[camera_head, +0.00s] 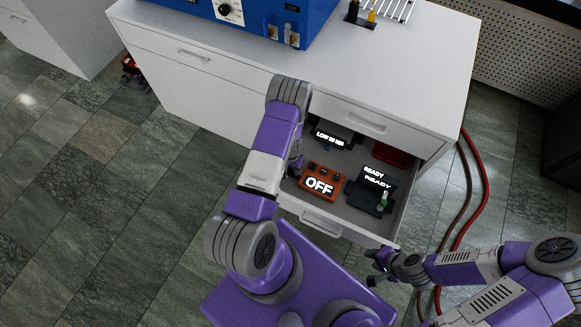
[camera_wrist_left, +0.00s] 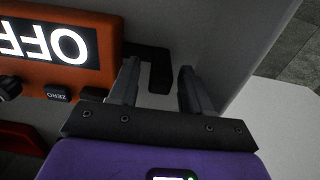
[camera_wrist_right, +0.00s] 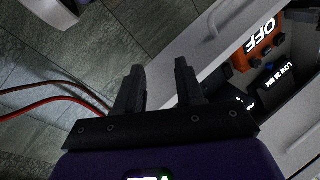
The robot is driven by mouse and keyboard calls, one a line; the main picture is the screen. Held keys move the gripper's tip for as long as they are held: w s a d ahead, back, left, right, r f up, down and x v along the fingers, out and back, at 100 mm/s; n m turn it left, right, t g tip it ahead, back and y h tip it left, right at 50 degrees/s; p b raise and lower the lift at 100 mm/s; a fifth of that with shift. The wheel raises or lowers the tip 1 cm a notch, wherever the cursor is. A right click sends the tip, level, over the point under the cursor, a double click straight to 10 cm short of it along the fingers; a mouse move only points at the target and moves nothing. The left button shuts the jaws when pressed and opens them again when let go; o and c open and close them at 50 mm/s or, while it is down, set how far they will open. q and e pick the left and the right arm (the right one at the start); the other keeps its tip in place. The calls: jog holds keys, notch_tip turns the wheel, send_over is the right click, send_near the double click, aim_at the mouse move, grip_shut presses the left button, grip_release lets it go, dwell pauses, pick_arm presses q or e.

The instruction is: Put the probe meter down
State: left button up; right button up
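Several meters lie in the open drawer (camera_head: 345,222); no label shows which is the probe meter. An orange meter (camera_head: 320,181) reads OFF; it also shows in the left wrist view (camera_wrist_left: 70,79), with a ZERO button, and in the right wrist view (camera_wrist_right: 263,40). My left gripper (camera_wrist_left: 158,82) is open beside its end, low in the drawer. A black bracket-like piece (camera_wrist_left: 157,53) shows beyond and between its fingertips; I see no grip on it. In the head view my left arm mostly hides this gripper. My right gripper (camera_wrist_right: 158,75) is open and empty, outside the drawer's front right corner.
A black meter reading READY (camera_head: 371,190), another dark meter (camera_head: 331,134) and a red item (camera_head: 394,153) share the drawer. The white cabinet top (camera_head: 400,65) carries a blue instrument (camera_head: 250,15). Red hoses (camera_head: 478,185) run on the floor at right.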

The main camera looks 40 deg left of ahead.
pick_arm(q)
jog(key=shift+r, duration=0.1)
notch_tip(320, 180, up, 12)
jog(key=p, duration=0.3)
jog(key=s+d+r+h, duration=0.1)
jog(key=s+d, duration=0.2)
jog(key=d, duration=0.5)
jog(key=s+d+h, duration=0.1)
jog(key=s+d, duration=0.3)
jog(key=d, duration=0.4)
jog(key=s+d+r+h, duration=0.1)
jog(key=s+d, duration=0.3)
jog(key=d, duration=0.4)
jog(key=shift+s+d+r+t+h, duration=0.2)
jog(key=shift+r+t+h, duration=0.1)
jog(key=shift+h, duration=0.3)
